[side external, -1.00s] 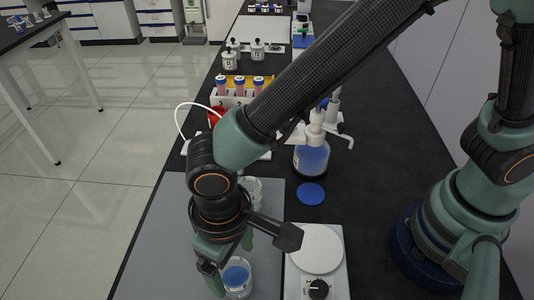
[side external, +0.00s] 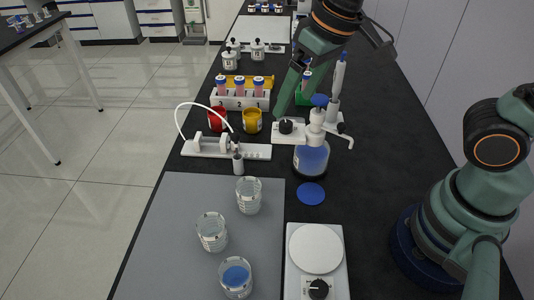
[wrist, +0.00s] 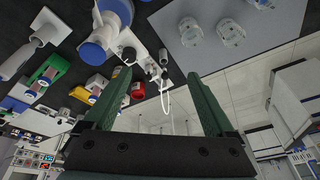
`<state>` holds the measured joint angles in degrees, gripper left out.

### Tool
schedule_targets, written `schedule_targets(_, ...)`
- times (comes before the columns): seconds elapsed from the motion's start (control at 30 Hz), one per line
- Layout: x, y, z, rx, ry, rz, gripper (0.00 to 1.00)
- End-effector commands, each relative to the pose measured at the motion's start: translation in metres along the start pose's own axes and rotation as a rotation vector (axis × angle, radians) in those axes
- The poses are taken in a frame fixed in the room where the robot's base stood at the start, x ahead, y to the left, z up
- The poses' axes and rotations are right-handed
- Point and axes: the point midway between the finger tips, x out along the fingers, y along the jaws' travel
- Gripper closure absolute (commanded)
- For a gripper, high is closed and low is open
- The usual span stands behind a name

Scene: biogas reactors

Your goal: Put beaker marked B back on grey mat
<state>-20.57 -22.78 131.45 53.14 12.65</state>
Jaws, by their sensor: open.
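Three glass beakers stand upright on the grey mat (side external: 165,235). One with blue liquid (side external: 236,279) is near the front, and two clear ones are a left one (side external: 212,232) and a far one (side external: 249,195). I cannot read which is marked B. Clear beakers also show in the wrist view, one at the left (wrist: 190,32) and one beside it (wrist: 230,33). My gripper (side external: 291,98) is open and empty, raised beyond the mat near the dispenser bottle. In the wrist view its two green fingers (wrist: 158,75) are spread with nothing held between them.
A balance with a round white plate (side external: 316,248) stands right of the mat. A blue disc (side external: 311,194) and a pump-topped bottle (side external: 311,159) are behind it. A white pump device (side external: 228,150), red and yellow jars and a tube rack (side external: 240,99) stand farther back.

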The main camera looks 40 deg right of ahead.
Motion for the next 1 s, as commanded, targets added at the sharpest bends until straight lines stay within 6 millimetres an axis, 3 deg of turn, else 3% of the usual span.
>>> schedule_targets(0.03, -0.009, 0.027, 0.002, 0.038, 0.046, 0.019, 0.10)
schedule_targets(0.1, -0.018, 0.055, 0.007, 0.064, 0.092, 0.045, 0.10)
schedule_targets(0.3, -0.031, 0.101, 0.022, 0.105, 0.173, 0.108, 0.10)
schedule_targets(0.47, -0.033, 0.109, 0.026, 0.111, 0.186, 0.123, 0.10)
schedule_targets(1.0, -0.033, 0.109, 0.026, 0.111, 0.186, 0.122, 0.10)
